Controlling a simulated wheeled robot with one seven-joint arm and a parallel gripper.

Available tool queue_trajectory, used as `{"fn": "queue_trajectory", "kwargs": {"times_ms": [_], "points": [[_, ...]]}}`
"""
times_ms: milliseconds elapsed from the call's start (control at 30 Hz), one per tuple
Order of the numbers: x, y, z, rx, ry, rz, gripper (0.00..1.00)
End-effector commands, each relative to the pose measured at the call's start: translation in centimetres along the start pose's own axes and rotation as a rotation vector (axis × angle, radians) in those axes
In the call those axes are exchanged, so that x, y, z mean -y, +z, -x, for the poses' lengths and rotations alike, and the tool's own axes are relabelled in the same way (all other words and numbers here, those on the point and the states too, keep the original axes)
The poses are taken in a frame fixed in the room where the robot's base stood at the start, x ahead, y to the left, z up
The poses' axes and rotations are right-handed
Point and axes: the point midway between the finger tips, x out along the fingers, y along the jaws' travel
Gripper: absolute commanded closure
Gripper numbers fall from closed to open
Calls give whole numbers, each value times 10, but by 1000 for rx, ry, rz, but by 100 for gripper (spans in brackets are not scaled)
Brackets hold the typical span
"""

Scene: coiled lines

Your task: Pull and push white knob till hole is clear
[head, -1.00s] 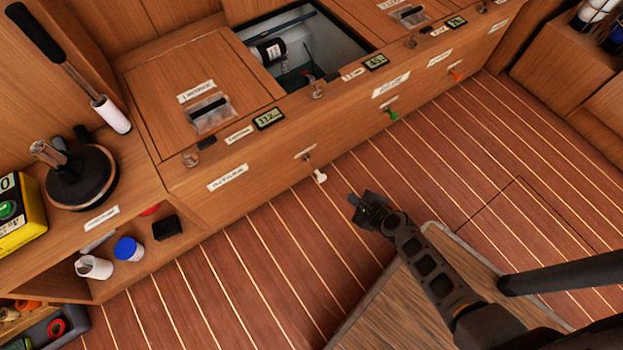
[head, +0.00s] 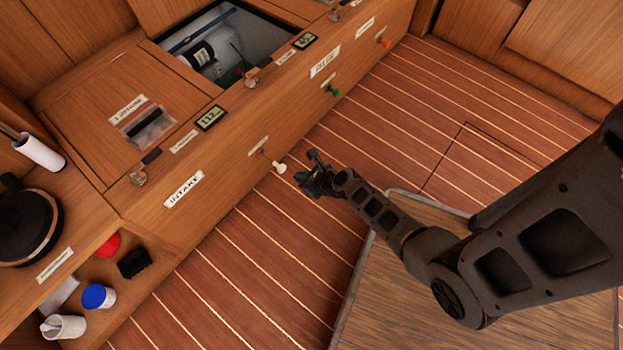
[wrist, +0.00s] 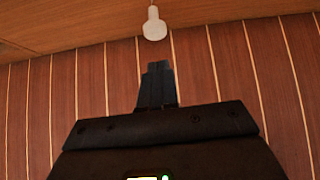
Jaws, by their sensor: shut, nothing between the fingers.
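The white knob (head: 280,168) sticks out from the wooden locker front on a short stem, just right of the INTAKE label. It also shows at the top of the wrist view (wrist: 154,25), just beyond my fingertips. My gripper (head: 308,170) is shut and empty, a short gap to the right of the knob in the head view. In the wrist view my closed fingers (wrist: 157,85) point toward the knob without touching it. I cannot make out the hole in either view.
A green knob (head: 332,90) and an orange knob (head: 384,43) sit farther along the same front. An open locker (head: 220,50) holds a dark bottle. A low shelf with a blue-lidded jar (head: 98,296) is at left. The striped floor (head: 270,265) is clear.

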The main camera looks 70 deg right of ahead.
Motion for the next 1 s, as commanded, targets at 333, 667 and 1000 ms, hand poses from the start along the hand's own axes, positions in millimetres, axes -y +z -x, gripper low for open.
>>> {"fn": "queue_trajectory", "kwargs": {"times_ms": [333,667,1000], "points": [[0,24,-32,0,0,1,100],[0,26,-34,0,-1,1,100],[1,49,-56,1,1,2,100]]}}
